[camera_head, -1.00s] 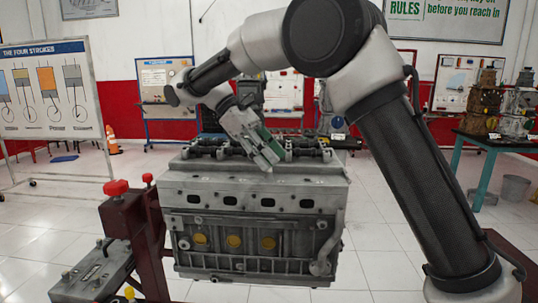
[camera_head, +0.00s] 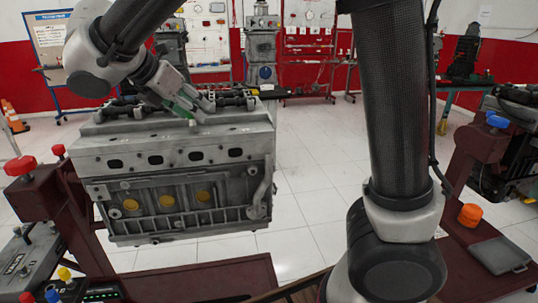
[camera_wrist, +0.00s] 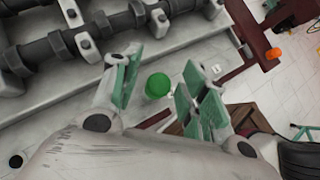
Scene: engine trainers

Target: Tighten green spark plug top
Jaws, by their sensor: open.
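The green spark plug top (camera_wrist: 158,85) shows as a round green cap in the wrist view, on the grey top of the engine block (camera_head: 165,187). My gripper (camera_wrist: 160,93) is open, with one green-padded finger to each side of the cap. Gaps show between the cap and both fingers, so it is not held. In the head view my gripper (camera_head: 190,104) points down at the engine's top edge. A small green spot shows at the fingertips there, but I cannot tell cap from pad.
Dark shafts with rockers (camera_wrist: 75,45) run along the engine top beside my gripper. The engine hangs on a dark red stand (camera_head: 55,205) with red knobs. Another red stand (camera_head: 475,160) with a blue knob is at the right. Open tiled floor lies between.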

